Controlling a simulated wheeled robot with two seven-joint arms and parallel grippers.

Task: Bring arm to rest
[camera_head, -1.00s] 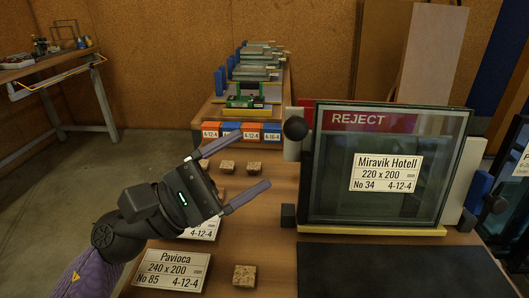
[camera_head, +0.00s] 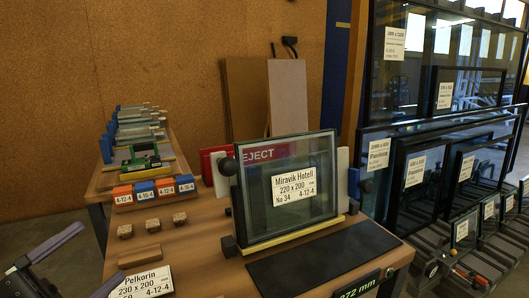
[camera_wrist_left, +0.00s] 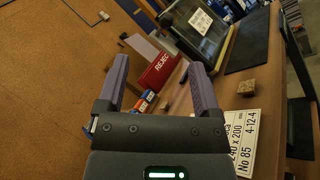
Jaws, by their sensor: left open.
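My left gripper (camera_head: 82,263) is at the lower left of the head view, open and empty, left of the bench's near part. Both purple fingers also show spread apart in the left wrist view (camera_wrist_left: 158,65), with nothing between them. The glass unit (camera_head: 290,190) labelled Miravik Hotell 220 x 200 stands leaning back on the bench, well to the right of the gripper and apart from it. Most of the left arm is out of the head view. My right gripper is in neither view.
The wooden bench (camera_head: 195,240) carries cork blocks (camera_head: 152,225), orange and blue blocks (camera_head: 144,190), a Pelkorin card (camera_head: 146,284) and a black mat (camera_head: 325,262). A red REJECT sign (camera_head: 270,152) stands behind the glass. Framed glass panes (camera_head: 440,100) fill the right side.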

